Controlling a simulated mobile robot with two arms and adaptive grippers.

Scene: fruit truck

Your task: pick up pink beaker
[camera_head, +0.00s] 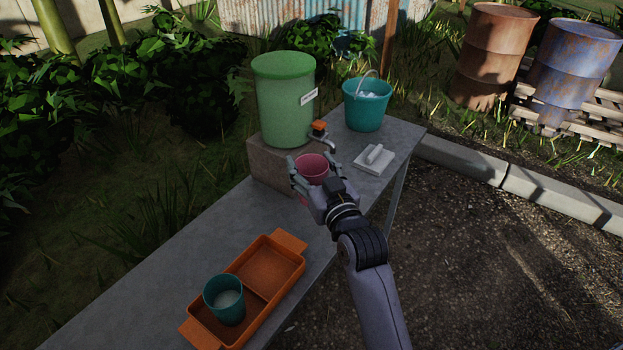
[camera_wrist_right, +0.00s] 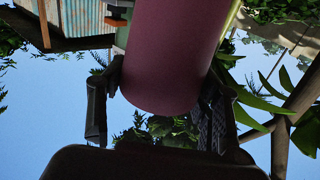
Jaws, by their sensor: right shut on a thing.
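The pink beaker (camera_head: 312,166) is upright between the fingers of my right gripper (camera_head: 308,182), just in front of the green dispenser's tap. My right gripper is shut on it. In the right wrist view, the pink beaker (camera_wrist_right: 170,55) fills the upper middle, with a finger of my right gripper (camera_wrist_right: 155,115) on each side. The gripper hides the beaker's lower part in the head view, so I cannot tell there whether it touches the table. My left gripper is not in view.
A green dispenser (camera_head: 284,105) with an orange-handled tap stands on a block (camera_head: 262,160). A teal bucket (camera_head: 366,108) and a white handled block (camera_head: 373,160) are behind right. An orange tray (camera_head: 262,312) holding a teal cup (camera_head: 224,302) sits on the grey table (camera_head: 165,260) at front.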

